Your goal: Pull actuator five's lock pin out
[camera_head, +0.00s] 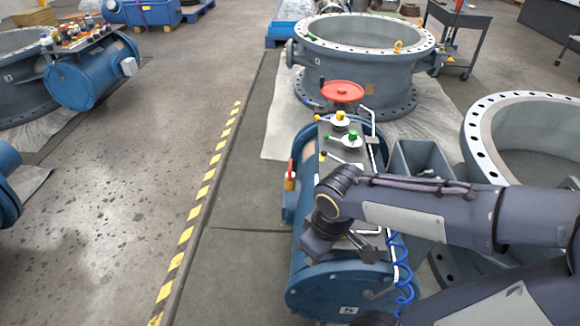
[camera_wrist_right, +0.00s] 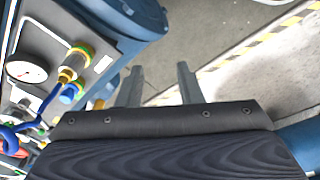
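A blue cylindrical actuator (camera_head: 318,277) lies in the middle of the head view, with a small white label on its near end that is too small to read surely. A red-handled piece with an orange base (camera_head: 290,176) stands upright on its left side; I cannot tell if it is the lock pin. My right gripper (camera_head: 322,245) is over the actuator's near half. In the right wrist view its two fingers (camera_wrist_right: 159,80) are apart with nothing visible between them. No lock pin can be made out there. My left gripper is out of view.
The wrist view shows a gauge (camera_wrist_right: 26,71) and brass fitting (camera_wrist_right: 76,62). A grey bin (camera_head: 425,160) and valve rings (camera_head: 365,60) stand around.

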